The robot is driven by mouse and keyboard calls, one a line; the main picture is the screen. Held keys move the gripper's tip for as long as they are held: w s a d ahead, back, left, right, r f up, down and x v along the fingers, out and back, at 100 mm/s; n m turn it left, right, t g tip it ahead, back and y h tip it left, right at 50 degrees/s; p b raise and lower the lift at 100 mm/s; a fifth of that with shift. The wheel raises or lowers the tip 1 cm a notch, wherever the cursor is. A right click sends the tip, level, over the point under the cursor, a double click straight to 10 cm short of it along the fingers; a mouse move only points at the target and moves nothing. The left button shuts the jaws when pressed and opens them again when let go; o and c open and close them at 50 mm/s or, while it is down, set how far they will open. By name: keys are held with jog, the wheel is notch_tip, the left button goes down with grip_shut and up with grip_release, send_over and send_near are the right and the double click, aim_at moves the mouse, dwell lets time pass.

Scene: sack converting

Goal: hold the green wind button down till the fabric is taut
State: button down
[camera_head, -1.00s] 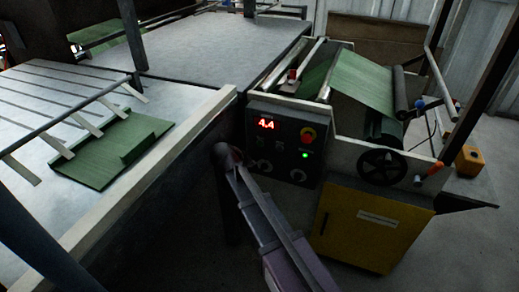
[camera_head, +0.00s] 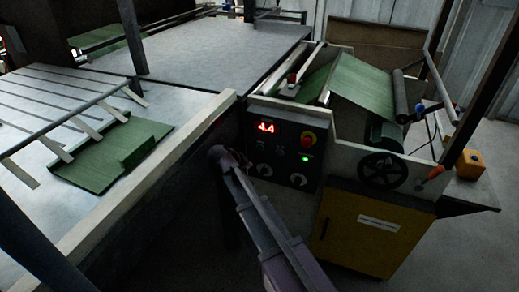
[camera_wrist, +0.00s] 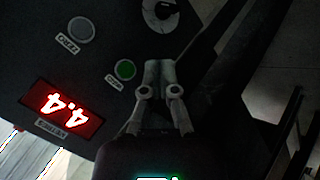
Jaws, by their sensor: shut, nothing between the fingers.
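The green wind button (camera_wrist: 125,69) is on the dark control panel in the wrist view, with a small label beside it. My gripper (camera_wrist: 160,72) is shut and empty, its fingertips just right of the button in that view. The button is uncovered, and the fingers do not appear to be on it. In the head view my gripper (camera_head: 241,161) is at the left edge of the panel (camera_head: 313,187); the button is not clear there. The green fabric (camera_head: 367,86) slopes down toward a roll (camera_head: 387,136) on the machine; I cannot tell how taut it is.
The red display (camera_head: 266,126) reads 4.4. The panel also has a red stop knob (camera_head: 307,139), a lit green lamp (camera_head: 305,159), dials and a grey button (camera_wrist: 81,30). A handwheel (camera_head: 382,171) and yellow cabinet (camera_head: 362,232) are to the right. A table rail (camera_head: 150,180) runs left of my arm.

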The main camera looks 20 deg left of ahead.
aim_at(260, 151)
jog(key=shift+w+d, duration=0.15)
jog(key=shift+w, duration=1.65)
jog(key=shift+w+d, duration=0.15)
jog(key=shift+w, duration=1.6)
jog(key=shift+w, duration=0.15)
jog(key=shift+w, duration=0.3)
jog(key=shift+w, duration=0.4)
dwell(3.6)
